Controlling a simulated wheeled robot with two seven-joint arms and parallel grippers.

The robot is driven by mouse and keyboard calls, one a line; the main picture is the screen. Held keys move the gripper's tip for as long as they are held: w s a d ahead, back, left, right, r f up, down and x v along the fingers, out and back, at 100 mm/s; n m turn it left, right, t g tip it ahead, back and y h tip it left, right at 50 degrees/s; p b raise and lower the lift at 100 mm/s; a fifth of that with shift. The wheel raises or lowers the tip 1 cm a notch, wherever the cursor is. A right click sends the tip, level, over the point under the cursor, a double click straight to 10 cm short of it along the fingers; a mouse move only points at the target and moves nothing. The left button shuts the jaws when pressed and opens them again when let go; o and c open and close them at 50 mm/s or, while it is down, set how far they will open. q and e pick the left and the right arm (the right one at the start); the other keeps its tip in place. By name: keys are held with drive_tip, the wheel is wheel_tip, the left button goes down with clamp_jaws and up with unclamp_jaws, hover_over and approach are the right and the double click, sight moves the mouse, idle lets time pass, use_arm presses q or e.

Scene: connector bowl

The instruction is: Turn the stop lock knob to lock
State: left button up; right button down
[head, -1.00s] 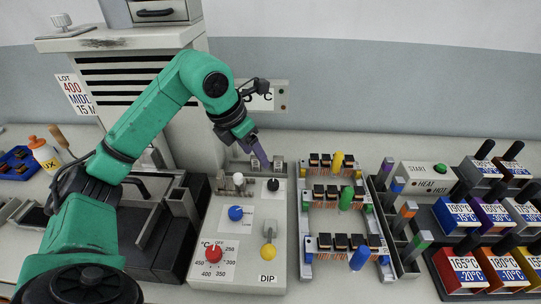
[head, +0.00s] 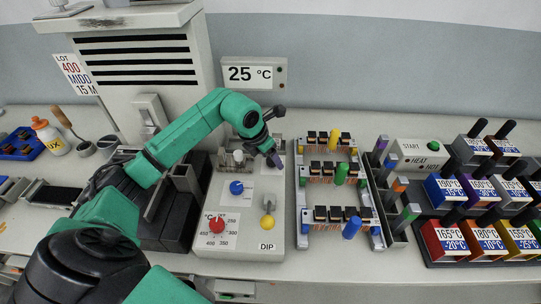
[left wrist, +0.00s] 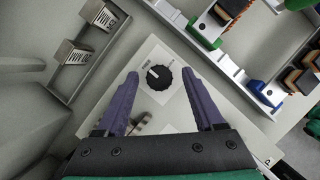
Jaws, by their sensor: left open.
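The black knob (left wrist: 158,77) sits on a white label plate in the left wrist view, with a pale pointer mark and small print beside it that I cannot read clearly. In the head view my left gripper (head: 276,160) hides it at the upper right of the grey control panel (head: 257,244). My left gripper shows in the left wrist view (left wrist: 160,75) with its purple fingers open, one tip on each side of the knob, with gaps between. Whether they are level with it is unclear. My right gripper is not in view.
The panel also carries a blue knob (head: 236,187), a red dial (head: 216,224) and a yellow knob (head: 267,222). Connector racks (head: 330,215) stand close on the right. A display (head: 250,74) reads 25 °C behind.

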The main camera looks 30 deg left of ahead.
use_arm(q)
clamp_jaws()
